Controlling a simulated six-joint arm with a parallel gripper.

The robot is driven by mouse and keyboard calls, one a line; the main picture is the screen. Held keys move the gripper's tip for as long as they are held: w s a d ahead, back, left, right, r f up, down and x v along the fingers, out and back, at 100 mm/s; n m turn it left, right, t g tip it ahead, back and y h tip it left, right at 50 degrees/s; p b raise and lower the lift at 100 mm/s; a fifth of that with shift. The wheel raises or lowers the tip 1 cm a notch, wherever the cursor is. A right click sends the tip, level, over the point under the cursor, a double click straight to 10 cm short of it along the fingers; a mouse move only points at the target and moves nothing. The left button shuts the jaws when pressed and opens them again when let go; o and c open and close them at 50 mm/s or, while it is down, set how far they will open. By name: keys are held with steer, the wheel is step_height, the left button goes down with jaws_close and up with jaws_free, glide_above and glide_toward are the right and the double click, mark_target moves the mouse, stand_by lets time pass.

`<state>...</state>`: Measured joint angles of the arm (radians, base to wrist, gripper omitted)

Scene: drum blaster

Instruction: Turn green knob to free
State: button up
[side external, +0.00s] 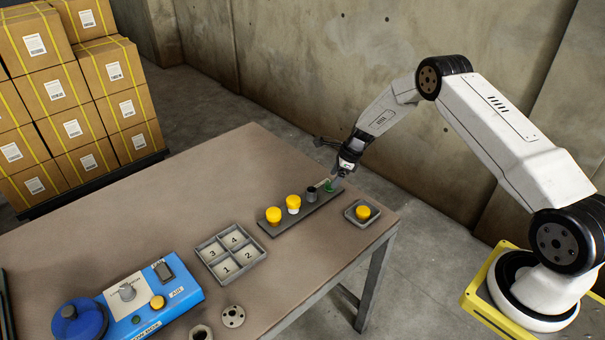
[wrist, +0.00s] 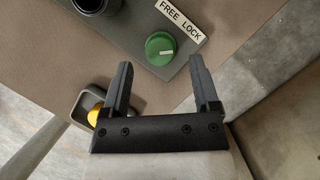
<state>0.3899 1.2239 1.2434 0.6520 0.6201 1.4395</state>
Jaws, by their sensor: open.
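The green knob (wrist: 160,47) sits on a grey panel strip in the wrist view, beside a white label (wrist: 180,18) reading FREE LOCK. A faint light mark on the knob seems to point toward the LOCK side. In the side view the green knob (side external: 329,187) is at the far end of the strip. My gripper (wrist: 161,64) is open, with its fingers spread to either side of the knob's near edge in the picture. It appears apart from the knob and empty. In the side view my gripper (side external: 343,170) is just above that end, partly blurred against the arm.
The grey strip (side external: 268,230) also carries two yellow pieces (side external: 283,209) and a dark cylinder (side external: 311,194). A small tray with a yellow piece (side external: 363,213) lies close by. A numbered tray (side external: 252,262) and blue box (side external: 180,290) stand farther along the table.

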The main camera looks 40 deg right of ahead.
steer(key=shift+x, duration=1.2)
steer(key=shift+c, duration=0.2)
jaws_close()
